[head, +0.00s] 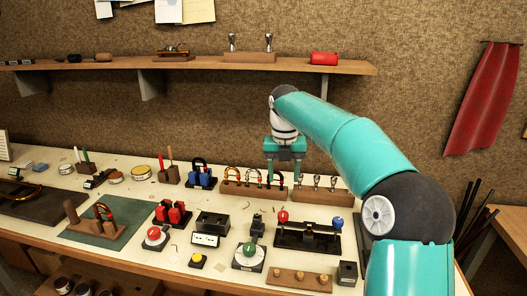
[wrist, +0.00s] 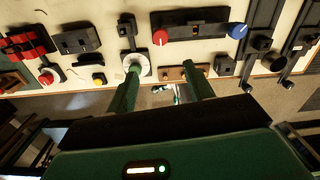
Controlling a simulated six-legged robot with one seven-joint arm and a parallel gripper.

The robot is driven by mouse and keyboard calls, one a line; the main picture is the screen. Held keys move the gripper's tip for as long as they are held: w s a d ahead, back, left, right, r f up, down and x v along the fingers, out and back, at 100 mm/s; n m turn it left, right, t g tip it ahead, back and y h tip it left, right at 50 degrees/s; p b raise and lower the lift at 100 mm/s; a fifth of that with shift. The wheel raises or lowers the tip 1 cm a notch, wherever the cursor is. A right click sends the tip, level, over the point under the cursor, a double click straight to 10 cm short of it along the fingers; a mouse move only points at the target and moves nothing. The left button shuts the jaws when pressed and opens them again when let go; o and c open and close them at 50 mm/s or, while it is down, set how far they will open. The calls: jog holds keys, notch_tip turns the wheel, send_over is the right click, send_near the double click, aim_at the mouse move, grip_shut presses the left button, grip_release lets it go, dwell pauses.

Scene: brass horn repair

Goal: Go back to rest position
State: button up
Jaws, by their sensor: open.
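My gripper (head: 284,172) hangs at the end of my teal arm, pointing down over the back of the workbench in the head view. Its two fingers are apart, with nothing seen between them; they also show spread in the wrist view (wrist: 161,80). In the head view it is in front of a wooden rack (head: 235,190) that carries several curved tubes. Whether the fingertips touch the rack or a tube, I cannot tell.
The workbench (head: 125,262) is crowded: red clamps (head: 172,213), a blue clamp (head: 200,178), a black fixture with red and blue knobs (head: 305,238), a green-knobbed dial (head: 249,256). A wooden shelf (head: 200,67) runs above. A red cloth (head: 482,100) hangs right.

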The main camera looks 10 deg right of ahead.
jog(key=s+a+r+m+t+h, duration=0.1)
jog(key=s+r+m, duration=0.1)
jog(key=s+m, duration=0.65)
jog(key=s+a+r+m+t+h, duration=0.1)
jog(key=s+r+m, duration=0.1)
jog(key=s+m, duration=0.6)
jog(key=s+d+f+m+t+y, duration=0.1)
jog(key=s+f+m, duration=0.3)
jog(key=s+m, duration=0.4)
jog(key=s+d+f+m+t+y, duration=0.1)
jog(key=s+f+m, duration=0.3)
jog(key=s+m, duration=0.5)
jog(key=shift+s+d+t, duration=0.45)
jog(key=shift+s+t, duration=0.2)
jog(key=shift+t, duration=0.05)
jog(key=shift+r+m, duration=0.1)
jog(key=shift+m, duration=0.15)
